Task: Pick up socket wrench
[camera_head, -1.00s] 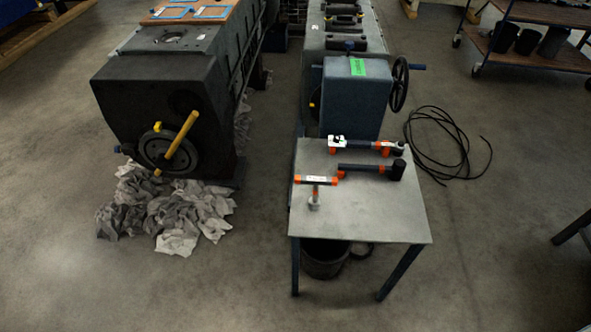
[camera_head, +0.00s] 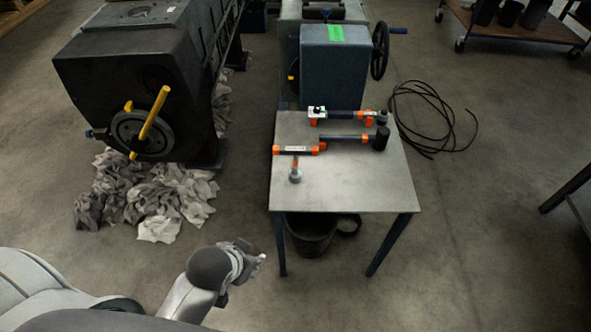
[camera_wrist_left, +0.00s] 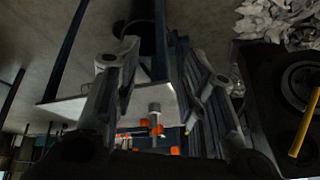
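On the small grey table (camera_head: 345,195) lie three tools with orange parts. A T-shaped tool (camera_head: 296,160) with an orange-ended bar and a metal socket end lies nearest, at the left. A dark-handled tool with a black round head (camera_head: 380,138) lies right of it. A third bar-like tool (camera_head: 345,114) with a white end lies behind. I cannot tell for certain which is the socket wrench. My left gripper (camera_head: 254,262) is in front of the table, apart from it. In the left wrist view its fingers (camera_wrist_left: 158,85) are spread and empty, with the T-shaped tool (camera_wrist_left: 155,110) beyond them. My right gripper is not in view.
A dark engine block (camera_head: 130,75) with a yellow handle stands at the left, crumpled rags (camera_head: 145,195) below it. A blue-grey machine box (camera_head: 335,65) with a handwheel adjoins the table's back. A black bin (camera_head: 310,235) is beneath the table. A cable coil (camera_head: 430,120) lies right.

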